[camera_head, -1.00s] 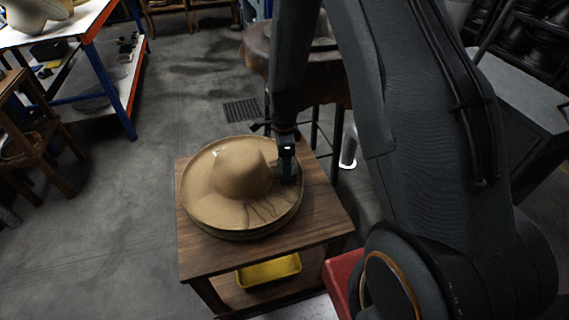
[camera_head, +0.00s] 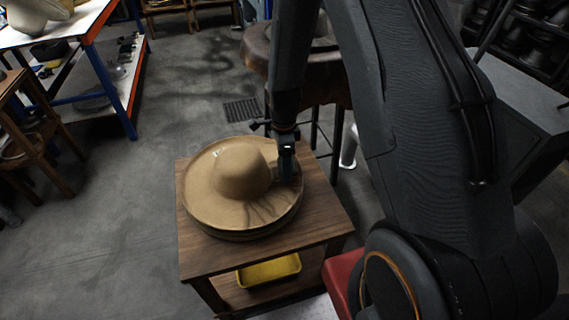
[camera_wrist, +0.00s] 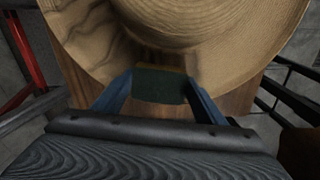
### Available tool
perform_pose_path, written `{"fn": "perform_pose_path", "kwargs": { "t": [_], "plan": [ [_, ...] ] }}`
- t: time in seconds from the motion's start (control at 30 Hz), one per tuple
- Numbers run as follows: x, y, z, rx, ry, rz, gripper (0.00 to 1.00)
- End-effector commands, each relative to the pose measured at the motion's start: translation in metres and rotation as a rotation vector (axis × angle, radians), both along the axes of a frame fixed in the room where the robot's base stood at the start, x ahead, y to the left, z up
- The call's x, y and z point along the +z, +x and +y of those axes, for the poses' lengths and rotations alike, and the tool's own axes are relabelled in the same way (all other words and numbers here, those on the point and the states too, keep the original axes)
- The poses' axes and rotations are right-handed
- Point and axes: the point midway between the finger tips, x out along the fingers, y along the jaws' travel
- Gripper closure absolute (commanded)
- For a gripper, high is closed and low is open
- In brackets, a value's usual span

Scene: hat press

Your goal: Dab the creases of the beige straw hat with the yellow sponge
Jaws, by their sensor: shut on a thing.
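The beige straw hat (camera_head: 240,175) lies brim down, crown up, on a small wooden table, and it fills the top of the wrist view (camera_wrist: 200,45). Dark wavy crease marks run across its brim near the gripper. My gripper (camera_head: 288,178) is at the right side of the brim, pointing down. In the wrist view its two blue fingers are shut on the sponge (camera_wrist: 160,86), which shows a dark green face and a thin yellowish edge towards the hat. The sponge is at the brim's edge; whether it presses on the straw I cannot tell.
The wooden table (camera_head: 205,258) has a yellow tray (camera_head: 268,271) on its lower shelf. A round brown stand (camera_head: 258,50) is behind it. A blue-framed workbench (camera_head: 115,75) is at the upper left. The floor left of the table is clear.

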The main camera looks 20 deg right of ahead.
Motion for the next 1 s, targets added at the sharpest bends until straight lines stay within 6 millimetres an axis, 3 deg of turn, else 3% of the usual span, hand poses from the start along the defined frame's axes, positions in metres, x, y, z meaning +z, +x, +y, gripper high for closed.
{"fn": "perform_pose_path", "kwargs": {
  "t": [1.0],
  "plan": [
    [0.087, 0.001, 0.0, 0.0, 0.0, -0.003, 0.53]
  ]
}}
